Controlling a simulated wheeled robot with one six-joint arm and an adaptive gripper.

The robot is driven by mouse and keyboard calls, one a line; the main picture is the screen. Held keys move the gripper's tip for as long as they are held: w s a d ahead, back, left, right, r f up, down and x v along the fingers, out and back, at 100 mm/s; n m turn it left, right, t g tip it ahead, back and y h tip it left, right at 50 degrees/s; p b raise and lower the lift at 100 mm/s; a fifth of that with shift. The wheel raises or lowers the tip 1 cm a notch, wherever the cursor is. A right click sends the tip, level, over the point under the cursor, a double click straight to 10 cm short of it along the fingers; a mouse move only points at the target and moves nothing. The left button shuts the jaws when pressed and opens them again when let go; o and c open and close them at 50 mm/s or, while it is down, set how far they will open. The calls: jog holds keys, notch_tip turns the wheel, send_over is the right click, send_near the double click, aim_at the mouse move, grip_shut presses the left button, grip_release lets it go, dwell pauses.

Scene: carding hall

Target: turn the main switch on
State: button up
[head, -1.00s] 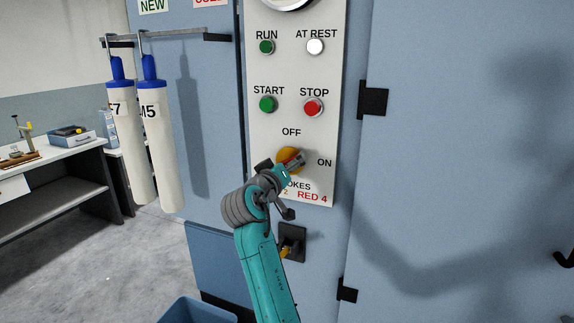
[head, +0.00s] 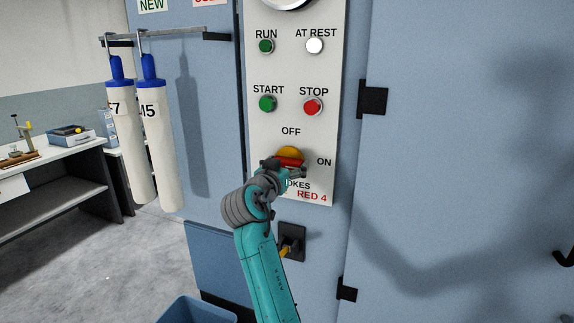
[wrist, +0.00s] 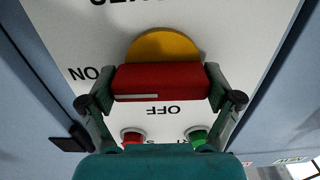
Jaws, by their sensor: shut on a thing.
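The main switch is a yellow disc (head: 289,152) with a red handle (head: 291,162), low on the pale control panel between OFF above and ON at the right. The wrist view shows the panel upside down. There the yellow disc (wrist: 163,45) sits behind the red handle (wrist: 160,82), which lies level across it. The white mark on the handle is at the end toward the ON label (wrist: 84,74). My gripper (head: 287,167) is shut on the handle, with one finger at each end (wrist: 160,88). It partly hides the lettering below the switch.
START (head: 268,104) and STOP (head: 313,106) buttons and RUN (head: 266,46) and AT REST (head: 314,46) lamps are above. A black fitting (head: 292,240) is below the panel. Two white cylinders (head: 128,140) hang left. A blue bin (head: 195,311) stands on the floor.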

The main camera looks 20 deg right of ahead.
jog(key=shift+f, duration=0.15)
jog(key=o, duration=0.9)
jog(key=shift+c, duration=0.2)
jog(key=shift+s+a, duration=0.1)
jog(key=v, duration=1.1)
jog(key=shift+s+a, duration=0.2)
jog(key=shift+s, duration=0.15)
